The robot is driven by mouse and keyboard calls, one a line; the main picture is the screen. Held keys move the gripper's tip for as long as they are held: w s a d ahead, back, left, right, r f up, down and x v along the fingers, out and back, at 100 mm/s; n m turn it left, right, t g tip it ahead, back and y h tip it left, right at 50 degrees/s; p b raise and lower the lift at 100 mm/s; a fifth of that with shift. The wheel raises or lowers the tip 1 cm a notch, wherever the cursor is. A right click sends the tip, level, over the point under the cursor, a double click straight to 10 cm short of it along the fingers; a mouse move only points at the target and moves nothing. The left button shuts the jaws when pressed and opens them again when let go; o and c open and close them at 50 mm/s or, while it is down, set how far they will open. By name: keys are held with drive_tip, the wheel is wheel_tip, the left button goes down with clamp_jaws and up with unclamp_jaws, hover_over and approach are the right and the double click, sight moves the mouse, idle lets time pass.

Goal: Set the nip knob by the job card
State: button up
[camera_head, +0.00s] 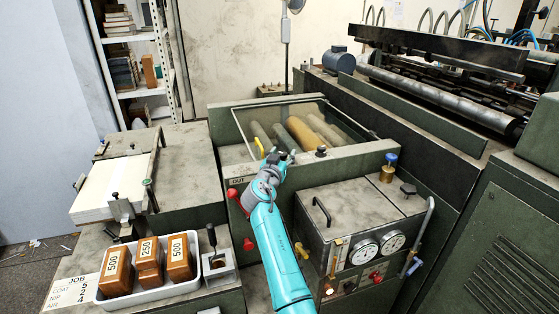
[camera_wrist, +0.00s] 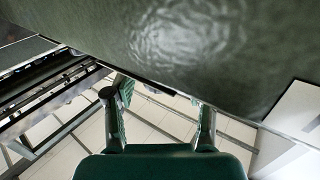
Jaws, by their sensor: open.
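The job card (camera_head: 66,294) lies at the lower left beside the weight tray. It lists COAT, NIP and AIR, with small figures that look like 5, 2 and 4. I cannot tell which knob is the nip knob: a black knob (camera_head: 321,151) stands on the green ledge right of my gripper, and red knobs (camera_head: 233,194) (camera_head: 248,243) sit on the front left of my arm. My gripper (camera_head: 281,155) is over the ledge by the roller trough. In the wrist view my gripper (camera_wrist: 160,105) is open and empty, near a green surface (camera_wrist: 185,35).
A white tray (camera_head: 150,294) holds brown weights marked 500 and 250. A paper stack (camera_head: 112,187) lies behind it. Rollers (camera_head: 300,133) lie in the trough (camera_head: 230,115). A control box (camera_head: 345,215) with two gauges (camera_head: 363,252) stands right of my arm, with a brass-and-blue fitting (camera_head: 388,170) behind.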

drive_tip(key=v, duration=1.1)
drive_tip(key=shift+s+a, duration=0.15)
drive_tip(key=shift+s, duration=0.25)
